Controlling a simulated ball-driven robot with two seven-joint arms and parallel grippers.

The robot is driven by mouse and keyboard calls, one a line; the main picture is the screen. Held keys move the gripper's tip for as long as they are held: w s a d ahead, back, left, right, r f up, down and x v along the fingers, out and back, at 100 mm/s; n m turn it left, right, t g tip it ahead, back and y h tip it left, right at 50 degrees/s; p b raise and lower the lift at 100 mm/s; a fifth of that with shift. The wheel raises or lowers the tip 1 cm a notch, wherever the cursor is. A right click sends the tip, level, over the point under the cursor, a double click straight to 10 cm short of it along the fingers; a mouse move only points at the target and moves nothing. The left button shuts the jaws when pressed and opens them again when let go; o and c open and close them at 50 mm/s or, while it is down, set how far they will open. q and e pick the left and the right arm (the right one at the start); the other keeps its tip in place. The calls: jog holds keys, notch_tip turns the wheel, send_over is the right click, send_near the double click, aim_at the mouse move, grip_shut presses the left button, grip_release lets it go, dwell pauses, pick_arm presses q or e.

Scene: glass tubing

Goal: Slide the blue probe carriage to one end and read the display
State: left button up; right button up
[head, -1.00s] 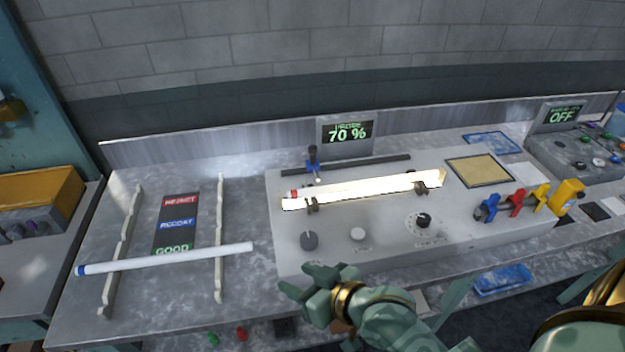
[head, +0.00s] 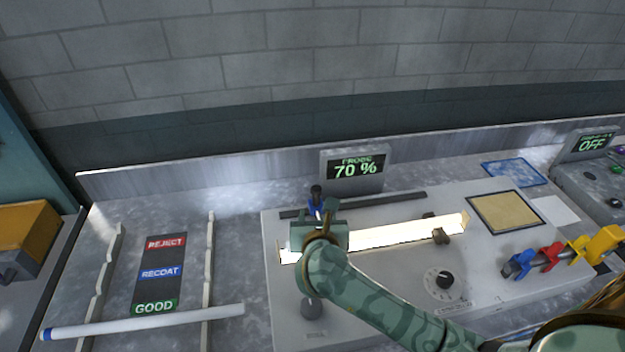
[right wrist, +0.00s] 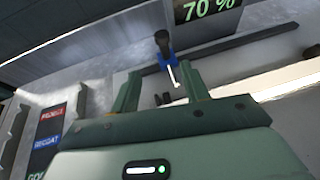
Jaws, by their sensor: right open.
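The blue probe carriage (head: 315,205), with a dark knob on top, sits on the dark rail (head: 400,200) near its left end. It also shows in the right wrist view (right wrist: 166,58), just beyond and between the fingertips. My right gripper (head: 318,222) is open at the carriage's near side; in the right wrist view its two fingers (right wrist: 160,88) stand apart with nothing held. Whether a finger touches the carriage cannot be told. The probe display (head: 356,168) behind the rail reads 70 %. My left gripper is not in view.
A bright glowing tube (head: 400,233) lies in holders in front of the rail, partly hidden by my right arm. A white tube (head: 150,321) rests on the rack at left, beside the REJECT, RECOAT, GOOD card (head: 160,272). Coloured clamps (head: 550,256) stand at right.

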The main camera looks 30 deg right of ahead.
aim_at(316, 196)
jog(key=b+x, duration=0.1)
jog(key=x, duration=0.7)
jog(key=shift+d+f, duration=0.15)
jog(key=b+x, duration=0.1)
jog(key=x, duration=0.5)
jog(key=shift+d+b, duration=0.25)
jog(key=shift+b, duration=0.1)
jog(key=shift+w+d+f, duration=0.15)
jog(key=shift+w, duration=0.15)
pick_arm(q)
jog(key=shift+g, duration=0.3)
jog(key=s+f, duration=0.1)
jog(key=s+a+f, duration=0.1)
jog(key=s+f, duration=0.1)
pick_arm(e)
jog(key=shift+c, duration=0.3)
grip_shut()
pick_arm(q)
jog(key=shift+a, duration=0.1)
